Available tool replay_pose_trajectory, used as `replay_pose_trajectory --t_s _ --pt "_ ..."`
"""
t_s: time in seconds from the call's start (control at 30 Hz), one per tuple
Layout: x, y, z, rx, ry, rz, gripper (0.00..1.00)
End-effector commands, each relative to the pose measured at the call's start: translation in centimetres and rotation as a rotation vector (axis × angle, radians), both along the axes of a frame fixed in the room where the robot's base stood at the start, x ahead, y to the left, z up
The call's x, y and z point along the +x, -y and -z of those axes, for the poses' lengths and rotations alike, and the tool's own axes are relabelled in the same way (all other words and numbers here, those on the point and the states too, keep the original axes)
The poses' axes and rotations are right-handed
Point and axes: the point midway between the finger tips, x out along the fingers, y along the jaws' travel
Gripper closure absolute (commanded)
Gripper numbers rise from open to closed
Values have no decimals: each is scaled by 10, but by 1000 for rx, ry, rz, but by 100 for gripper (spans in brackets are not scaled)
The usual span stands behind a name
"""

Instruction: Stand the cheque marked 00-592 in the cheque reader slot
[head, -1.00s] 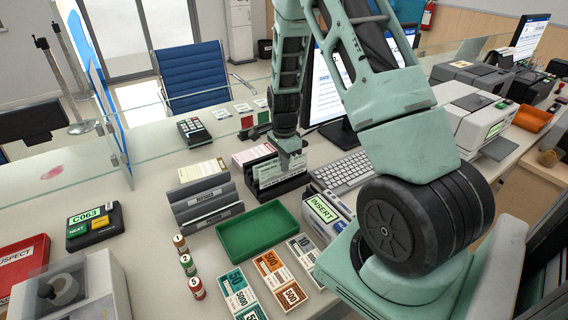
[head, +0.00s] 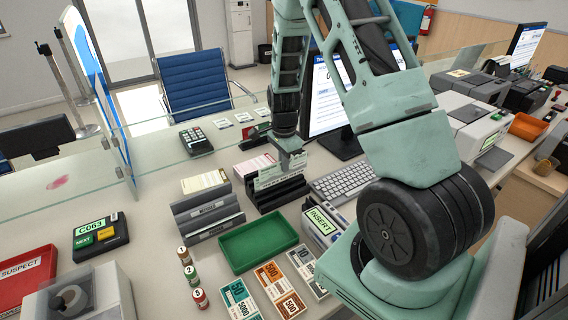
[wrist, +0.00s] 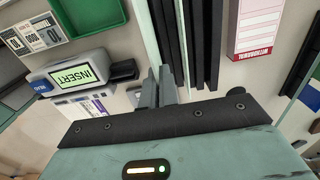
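A pale green cheque (head: 272,176) stands upright above the dark slotted rack (head: 288,196). My gripper (head: 291,160) is over the rack at the cheque's upper edge. In the wrist view, the fingers (wrist: 158,85) are close together around the cheque's thin edge (wrist: 147,25), and the rack's black dividers (wrist: 193,30) are just to the right. The cheque's number is not legible. The cheque reader (head: 322,222) has a green INSERT screen and sits to the right of the rack; in the wrist view it (wrist: 85,60) is left of the fingers. Its slot is not clearly visible.
A green tray (head: 258,262), a grey folder stand (head: 207,212) and banknote bundles (head: 240,297) are left and in front. A glass screen runs along the back.

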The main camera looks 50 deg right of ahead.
Motion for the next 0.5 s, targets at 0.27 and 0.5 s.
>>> replay_pose_trajectory --t_s 0.27,0.5 --pt "0 0 -15 0 0 0 100" --pt "0 0 -27 1 -1 0 100"
